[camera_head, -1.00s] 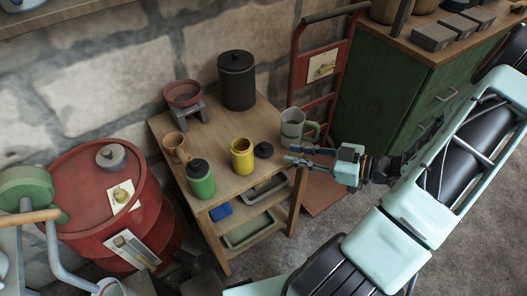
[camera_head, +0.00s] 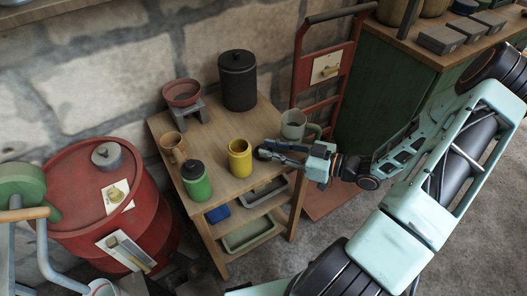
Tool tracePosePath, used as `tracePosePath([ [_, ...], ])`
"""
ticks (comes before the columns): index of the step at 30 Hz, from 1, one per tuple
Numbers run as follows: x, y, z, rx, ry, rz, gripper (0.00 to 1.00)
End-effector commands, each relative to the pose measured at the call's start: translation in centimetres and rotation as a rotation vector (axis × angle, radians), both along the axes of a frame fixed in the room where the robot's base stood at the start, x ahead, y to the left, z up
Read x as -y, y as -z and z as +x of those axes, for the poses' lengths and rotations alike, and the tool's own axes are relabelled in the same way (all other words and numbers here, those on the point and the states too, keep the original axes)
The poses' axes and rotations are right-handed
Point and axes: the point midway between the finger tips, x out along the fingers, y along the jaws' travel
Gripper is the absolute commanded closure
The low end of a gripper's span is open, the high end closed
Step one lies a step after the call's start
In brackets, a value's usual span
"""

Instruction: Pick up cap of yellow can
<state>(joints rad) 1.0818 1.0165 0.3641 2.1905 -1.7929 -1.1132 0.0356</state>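The yellow can (camera_head: 240,160) stands upright and uncapped on the wooden table, with its open top showing. Its small black cap (camera_head: 263,153) is just right of the can, partly hidden by my gripper's fingers. My gripper (camera_head: 268,151) reaches in from the right, low over the table top. Its two fingers are apart, with the cap at their tips. I cannot tell whether the fingers touch the cap.
A red hand truck (camera_head: 322,70) stands behind.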

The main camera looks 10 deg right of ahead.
Motion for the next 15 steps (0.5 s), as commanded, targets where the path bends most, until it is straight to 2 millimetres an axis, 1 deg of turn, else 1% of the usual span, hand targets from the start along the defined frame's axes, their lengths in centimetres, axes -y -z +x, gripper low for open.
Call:
tracePosePath([
  [1, -0.7, 0.1, 0.5, 0.002, -0.002, 0.003, 0.78],
  [5, -1.8, 0.4, 1.4, 0.001, -0.001, 0.002, 0.78],
  [13, -2.0, 0.4, 1.7, 0.001, 0.001, -0.001, 0.78],
  [14, -2.0, 0.4, 1.7, 0.001, 0.001, -0.001, 0.8],
  [15, -2.0, 0.4, 1.7, 0.001, 0.001, -0.001, 0.85],
])
